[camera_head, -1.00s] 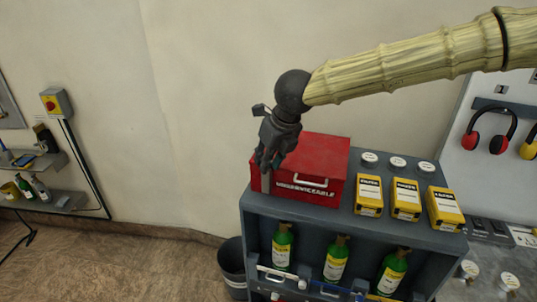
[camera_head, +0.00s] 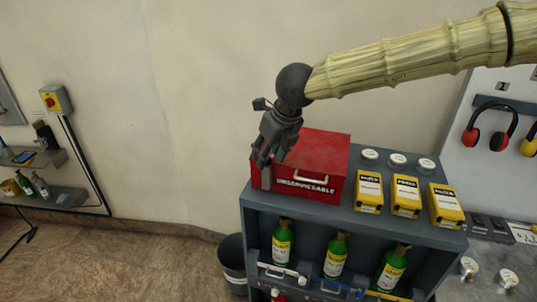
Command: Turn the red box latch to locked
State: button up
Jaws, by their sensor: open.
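The red box (camera_head: 325,152) sits closed on top of the grey cabinet (camera_head: 352,222), at its left end. It has white lettering and a silver handle on its front. A grey upright strip (camera_head: 266,178) shows at the left end of the box front; I cannot tell if it is the latch. My gripper (camera_head: 268,160) is open and empty, pointing down in front of the box's left side, and covers part of it. I cannot tell whether its fingers touch the box.
Three yellow boxes (camera_head: 405,197) and three white-lidded round tins (camera_head: 397,160) stand on the cabinet to the right. Green bottles (camera_head: 335,256) stand in the shelf below. A dark bin (camera_head: 233,265) stands on the floor at left.

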jog(key=v, duration=1.1)
jog(key=shift+r, duration=0.2)
jog(key=shift+d, duration=0.15)
